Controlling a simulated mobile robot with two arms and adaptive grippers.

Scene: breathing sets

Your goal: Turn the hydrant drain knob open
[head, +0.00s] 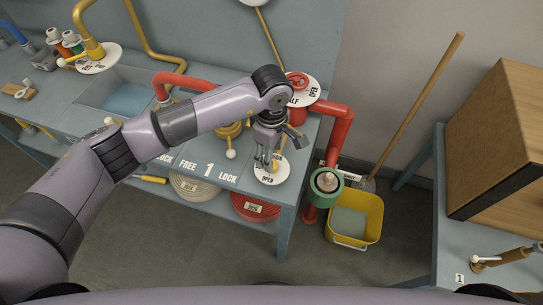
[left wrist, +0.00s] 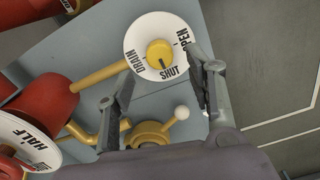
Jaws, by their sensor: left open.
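The drain knob (left wrist: 160,53) is a round yellow knob in the middle of a white dial (left wrist: 136,36) lettered DRAIN, SHUT and OPEN. A dark mark on the knob points toward SHUT. In the head view the dial (head: 268,179) lies at the right end of the blue bench, partly hidden by my gripper. My left gripper (head: 264,166) points down over the dial. In the left wrist view its two fingers (left wrist: 161,64) are spread, one on each side of the knob, with nothing held. I cannot tell whether they touch the dial. My right gripper is not in view.
A red hydrant pipe (head: 340,130) with a green-collared outlet (head: 326,182) stands right of the bench. A yellow bucket (head: 372,215) is below it. A white HALF/OPEN dial (head: 309,84) and a yellow valve with a white-tipped lever (left wrist: 150,134) are close to the gripper.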

